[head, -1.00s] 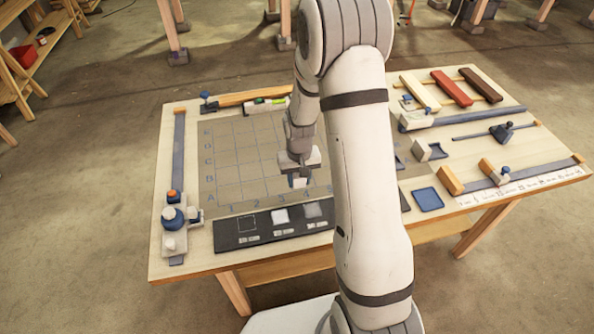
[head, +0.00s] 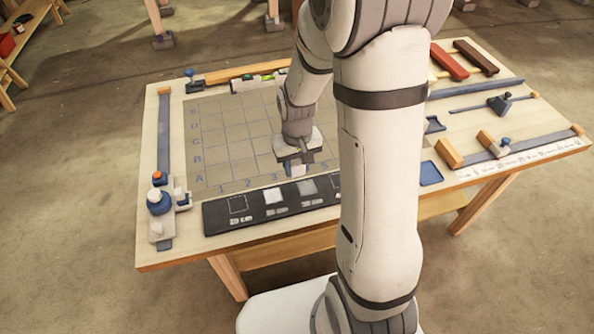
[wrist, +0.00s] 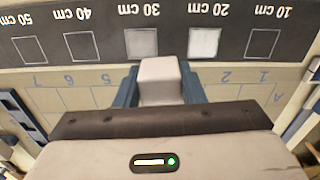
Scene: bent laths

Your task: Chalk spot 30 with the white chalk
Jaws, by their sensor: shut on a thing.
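My gripper (wrist: 160,90) is shut on the white chalk (wrist: 160,78), a pale block between its blue fingers. The chalk also shows below my gripper in the head view (head: 298,171). The dark board (head: 215,217) lies along the table's near edge, with a row of square spots. Spot 30 (wrist: 141,43) is filled with a pale grey patch, also in the head view (head: 307,188). The chalk is just beside spot 30, on the grid side of the board. Spot 20 (wrist: 204,43) is filled bright white. Spots 10 (wrist: 263,43), 40 (wrist: 82,46) and 50 (wrist: 29,49) are bare outlines. Whether the chalk touches anything is unclear.
The lettered grid mat (head: 215,130) lies behind the board. A blue-knobbed fitting (head: 158,200) stands at the table's left. My arm hides part of the board's right end. A blue tray (head: 430,173), wooden blocks and rails occupy the right side.

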